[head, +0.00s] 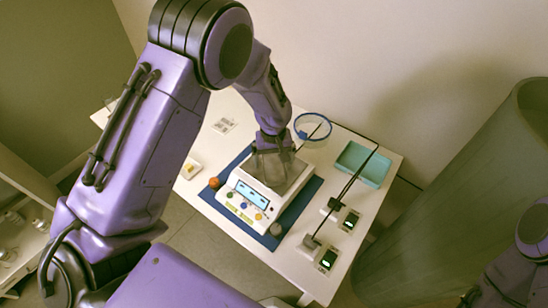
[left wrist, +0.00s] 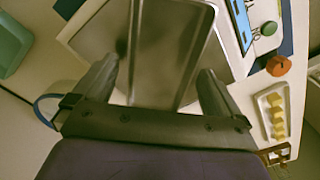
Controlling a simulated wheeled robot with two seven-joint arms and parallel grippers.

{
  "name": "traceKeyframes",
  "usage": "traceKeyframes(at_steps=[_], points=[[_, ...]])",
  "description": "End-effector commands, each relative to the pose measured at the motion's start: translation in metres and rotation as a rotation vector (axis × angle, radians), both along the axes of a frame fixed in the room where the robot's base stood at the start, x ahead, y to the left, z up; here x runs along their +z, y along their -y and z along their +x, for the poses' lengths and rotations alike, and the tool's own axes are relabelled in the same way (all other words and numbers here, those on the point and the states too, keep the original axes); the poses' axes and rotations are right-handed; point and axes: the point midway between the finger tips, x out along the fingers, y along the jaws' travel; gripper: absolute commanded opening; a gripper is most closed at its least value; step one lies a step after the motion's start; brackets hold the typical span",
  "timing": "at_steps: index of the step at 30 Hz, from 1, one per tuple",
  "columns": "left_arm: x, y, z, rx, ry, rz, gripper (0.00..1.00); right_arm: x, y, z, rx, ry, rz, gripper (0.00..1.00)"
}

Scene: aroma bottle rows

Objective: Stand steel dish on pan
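The steel pan (head: 293,179) is the square plate on top of the white balance. In the left wrist view the pan (left wrist: 95,28) fills the upper middle. My left gripper (head: 268,160) points down over the pan. In the left wrist view its fingers (left wrist: 160,85) stand wide apart on both sides of a shiny steel surface with dark vertical bands.
The balance (head: 243,203) stands on a blue mat (head: 292,214). An orange knob-like thing (left wrist: 278,65) is near the balance.

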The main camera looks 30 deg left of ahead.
Motion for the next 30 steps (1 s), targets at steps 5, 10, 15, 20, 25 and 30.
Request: traceKeyframes(at_steps=[5, 10, 15, 20, 25, 30], points=[[0.002, 0.000, 0.000, 0.000, 0.001, 0.000, 0.99, 0.000, 0.000, 0.000, 0.000, 0.000, 0.000, 0.43], [0.026, 0.000, 0.001, 0.001, 0.006, 0.000, 0.99, -0.005, 0.000, 0.000, 0.000, 0.000, 0.000, 0.43], [0.072, 0.000, 0.002, 0.000, 0.008, -0.001, 0.99, -0.011, 0.000, 0.000, 0.000, 0.000, 0.000, 0.43], [0.106, 0.000, 0.001, 0.000, 0.004, 0.000, 0.99, -0.014, 0.000, 0.000, 0.000, 0.000, 0.000, 0.43], [0.122, 0.000, 0.000, 0.000, 0.001, -0.001, 0.99, -0.014, 0.000, 0.000, 0.000, 0.000, 0.000, 0.43], [0.124, 0.000, 0.000, 0.000, 0.000, 0.000, 0.99, -0.014, 0.000, 0.000, 0.000, 0.000, 0.000, 0.43]])
